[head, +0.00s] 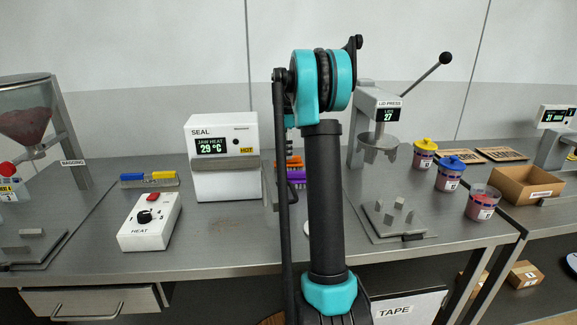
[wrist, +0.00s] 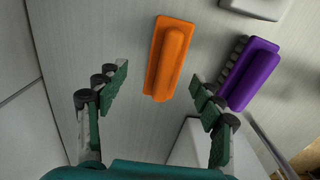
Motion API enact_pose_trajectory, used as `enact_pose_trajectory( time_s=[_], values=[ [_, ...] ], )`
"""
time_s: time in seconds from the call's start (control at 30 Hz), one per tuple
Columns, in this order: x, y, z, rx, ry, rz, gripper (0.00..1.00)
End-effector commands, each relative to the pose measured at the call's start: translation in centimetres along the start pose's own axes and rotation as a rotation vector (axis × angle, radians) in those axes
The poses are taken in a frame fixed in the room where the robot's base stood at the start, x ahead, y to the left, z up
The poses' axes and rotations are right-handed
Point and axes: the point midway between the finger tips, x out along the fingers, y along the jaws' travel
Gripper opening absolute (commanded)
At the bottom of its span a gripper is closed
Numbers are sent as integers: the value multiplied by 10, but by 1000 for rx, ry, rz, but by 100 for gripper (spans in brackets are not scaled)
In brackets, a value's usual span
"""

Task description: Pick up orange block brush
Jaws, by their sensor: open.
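The orange block brush (wrist: 168,62) lies on the grey metal surface in the wrist view, between and just beyond my open fingertips. My gripper (wrist: 160,95) is open and empty, with a green-padded finger on each side. In the head view the orange brush (head: 293,162) shows only in part behind my arm, beside the white seal box. My gripper is hidden behind the arm in the head view.
A purple brush (wrist: 254,75) lies close to the right of the orange one, near my right finger. The white seal box (head: 228,185) stands left of the brushes in the head view. The lid press (head: 358,130) stands to the right.

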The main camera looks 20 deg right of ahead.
Motion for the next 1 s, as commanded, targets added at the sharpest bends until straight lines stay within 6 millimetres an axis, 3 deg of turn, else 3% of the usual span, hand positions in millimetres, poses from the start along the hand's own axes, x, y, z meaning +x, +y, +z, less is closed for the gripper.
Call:
enact_pose_trajectory(
  time_s=[0.4, 0.7, 1.0],
  values=[
    [47, -7, 2, 0, 0, 0, 67],
    [53, -7, 2, 0, 0, 0, 67],
    [52, -7, 2, 0, 0, 0, 32]
  ],
)
